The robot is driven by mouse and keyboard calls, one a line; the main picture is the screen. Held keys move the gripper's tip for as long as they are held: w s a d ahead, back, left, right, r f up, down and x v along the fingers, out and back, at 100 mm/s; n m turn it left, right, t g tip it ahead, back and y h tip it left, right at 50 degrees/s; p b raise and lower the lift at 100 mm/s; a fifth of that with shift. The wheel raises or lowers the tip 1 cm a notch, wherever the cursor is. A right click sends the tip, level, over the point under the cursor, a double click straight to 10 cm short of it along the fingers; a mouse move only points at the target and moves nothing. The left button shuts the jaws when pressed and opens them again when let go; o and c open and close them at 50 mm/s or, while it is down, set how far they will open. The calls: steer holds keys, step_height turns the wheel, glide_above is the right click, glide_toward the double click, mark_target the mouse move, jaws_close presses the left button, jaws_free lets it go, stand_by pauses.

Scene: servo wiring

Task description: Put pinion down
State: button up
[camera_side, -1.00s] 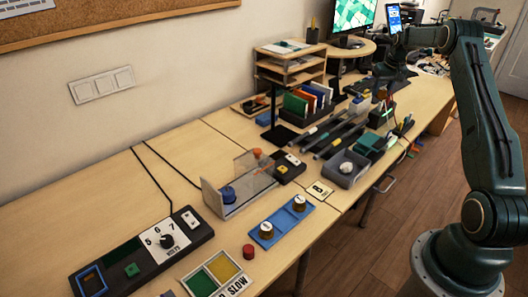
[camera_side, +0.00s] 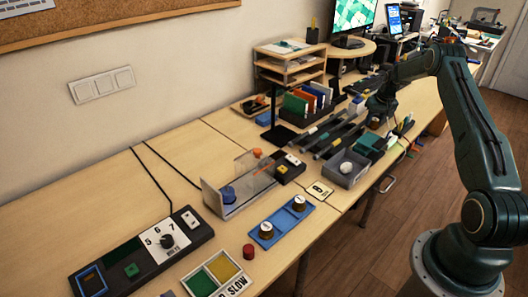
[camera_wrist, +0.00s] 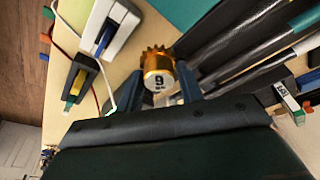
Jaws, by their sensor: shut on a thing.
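The pinion is too small and hidden to make out there. I cannot tell whether it touches the surface below.
In the wrist view, a white block with a blue insert (camera_wrist: 110,34) and a black block (camera_wrist: 78,80) lie left of the pinion. Dark bars (camera_wrist: 235,45) lie to the right. In the side view, a blue tray (camera_side: 280,222) and a grey bin (camera_side: 347,172) stand nearer.

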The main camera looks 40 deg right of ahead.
mark_target(377, 121)
steer(key=shift+f, duration=3.45)
steer(key=shift+f, duration=0.15)
steer(key=o, duration=1.2)
steer(key=shift+c, duration=0.2)
steer(key=shift+v, duration=6.1)
steer(key=shift+w, duration=0.1)
